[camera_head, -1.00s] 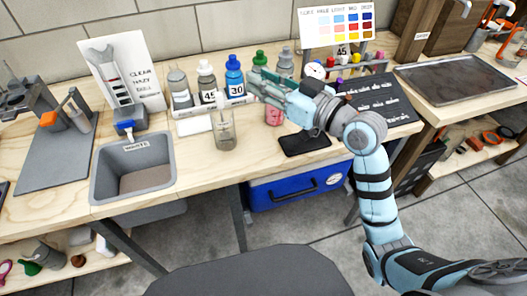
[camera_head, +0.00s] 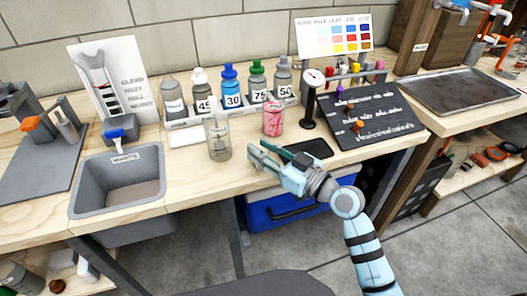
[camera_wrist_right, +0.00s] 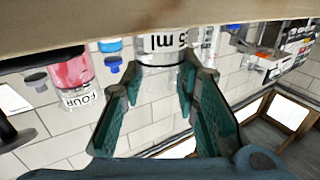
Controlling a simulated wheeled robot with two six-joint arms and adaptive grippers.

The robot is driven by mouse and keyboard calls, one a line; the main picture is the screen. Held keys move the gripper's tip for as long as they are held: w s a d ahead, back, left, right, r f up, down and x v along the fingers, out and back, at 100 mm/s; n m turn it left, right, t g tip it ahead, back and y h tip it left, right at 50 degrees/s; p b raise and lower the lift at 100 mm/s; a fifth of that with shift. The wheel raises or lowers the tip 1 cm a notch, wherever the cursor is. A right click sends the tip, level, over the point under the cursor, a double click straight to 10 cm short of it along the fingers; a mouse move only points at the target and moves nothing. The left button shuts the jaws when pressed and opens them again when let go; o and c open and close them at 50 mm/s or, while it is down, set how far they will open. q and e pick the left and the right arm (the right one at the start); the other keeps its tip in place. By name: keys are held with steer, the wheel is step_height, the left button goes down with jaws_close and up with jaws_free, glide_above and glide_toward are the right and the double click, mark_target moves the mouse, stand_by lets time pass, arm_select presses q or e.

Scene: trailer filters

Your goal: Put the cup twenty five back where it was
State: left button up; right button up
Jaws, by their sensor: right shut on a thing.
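A clear, greyish cup (camera_head: 219,143), taken as the cup twenty five, stands upright on the wooden worktop in front of the bottle row. In the right wrist view, which is upside down, a clear cup (camera_wrist_right: 163,50) with a label ending in "5 ml" shows between my fingertips. My right gripper (camera_head: 257,155) is low over the worktop's front part, just right of the cup in the head view. It is shut on the cup, though the contact is hard to make out there. My left gripper is out of view.
A cup with pink contents (camera_head: 273,118) stands behind my right gripper; its label reads FOUR in the wrist view. Numbered bottles (camera_head: 231,88) stand in a rack behind. A gauge (camera_head: 310,95), black board (camera_head: 372,118) and dark pad (camera_head: 310,149) are right; a grey sink (camera_head: 88,197) is left.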

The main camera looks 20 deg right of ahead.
steer(key=o, duration=0.7)
steer(key=shift+f, duration=0.15)
steer(key=o, duration=0.4)
steer(key=shift+s+d, duration=0.1)
steer(key=shift+s, duration=0.05)
steer(key=v, duration=1.1)
steer(key=shift+s+d+r, duration=0.15)
steer(key=shift+s+r, duration=0.05)
steer(key=shift+s, duration=0.05)
